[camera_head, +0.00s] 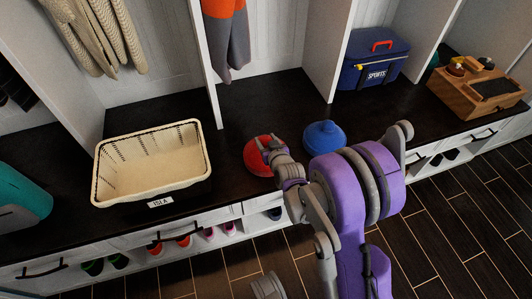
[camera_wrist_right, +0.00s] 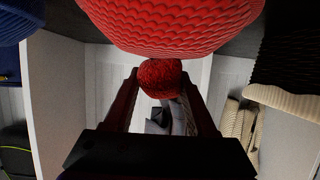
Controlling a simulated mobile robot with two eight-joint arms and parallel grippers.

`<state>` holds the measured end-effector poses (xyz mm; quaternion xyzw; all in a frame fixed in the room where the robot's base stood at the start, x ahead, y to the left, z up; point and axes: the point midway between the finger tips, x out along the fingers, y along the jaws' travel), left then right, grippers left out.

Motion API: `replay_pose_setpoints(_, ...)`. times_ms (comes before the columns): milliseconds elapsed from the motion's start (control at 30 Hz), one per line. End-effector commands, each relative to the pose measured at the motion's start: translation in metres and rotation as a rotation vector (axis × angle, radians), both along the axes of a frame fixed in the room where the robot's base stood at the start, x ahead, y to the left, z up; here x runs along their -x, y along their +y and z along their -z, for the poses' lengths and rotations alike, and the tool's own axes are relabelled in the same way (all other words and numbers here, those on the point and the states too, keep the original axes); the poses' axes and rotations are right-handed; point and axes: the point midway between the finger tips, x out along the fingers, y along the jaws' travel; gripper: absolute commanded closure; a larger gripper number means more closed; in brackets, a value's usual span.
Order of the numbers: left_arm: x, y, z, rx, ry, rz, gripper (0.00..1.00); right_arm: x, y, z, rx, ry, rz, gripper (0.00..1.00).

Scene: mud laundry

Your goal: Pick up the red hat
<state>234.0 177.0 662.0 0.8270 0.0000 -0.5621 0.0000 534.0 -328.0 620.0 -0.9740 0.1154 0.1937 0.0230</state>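The red hat (camera_head: 257,155) is a round knitted hat on the dark bench top, right of the cream basket. My right gripper (camera_head: 270,146) reaches over it and hides part of it. In the right wrist view the hat's ribbed body (camera_wrist_right: 175,25) fills the top, and its red pompom (camera_wrist_right: 160,76) sits between the two fingertips of my right gripper (camera_wrist_right: 160,84). The fingers lie close along both sides of the pompom; whether they press on it I cannot tell. My left gripper cannot be made out.
A blue hat (camera_head: 324,137) lies just right of the red one. A cream basket (camera_head: 152,195) stands at the left, a blue SPORTS box (camera_head: 372,62) behind, a wooden box (camera_head: 478,98) at the right. White dividers (camera_head: 325,50) rise behind the bench. Shoes sit in cubbies below.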

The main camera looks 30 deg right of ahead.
Motion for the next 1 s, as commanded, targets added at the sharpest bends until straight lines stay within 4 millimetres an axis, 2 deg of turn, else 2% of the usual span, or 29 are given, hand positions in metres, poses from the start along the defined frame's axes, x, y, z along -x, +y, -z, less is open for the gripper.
replay_pose_setpoints(33,0.000,0.000,0.000,0.000,0.000,0.000,1.00,0.000,0.000,0.000,0.000,0.000,0.000,0.66)
replay_pose_setpoints(233,0.000,0.000,0.000,0.000,0.000,0.000,1.00,0.000,0.000,0.000,0.000,0.000,0.000,1.00)
replay_pose_setpoints(667,0.000,0.000,-0.002,0.000,0.000,0.000,1.00,0.000,0.000,-0.004,0.000,0.000,0.000,1.00)
replay_pose_setpoints(767,0.001,0.000,-0.008,0.000,-0.002,0.000,1.00,0.000,0.000,-0.018,0.000,-0.001,0.000,1.00)
replay_pose_setpoints(1000,0.004,0.000,-0.030,0.000,-0.008,0.000,1.00,0.001,0.000,-0.068,0.000,-0.001,0.000,1.00)
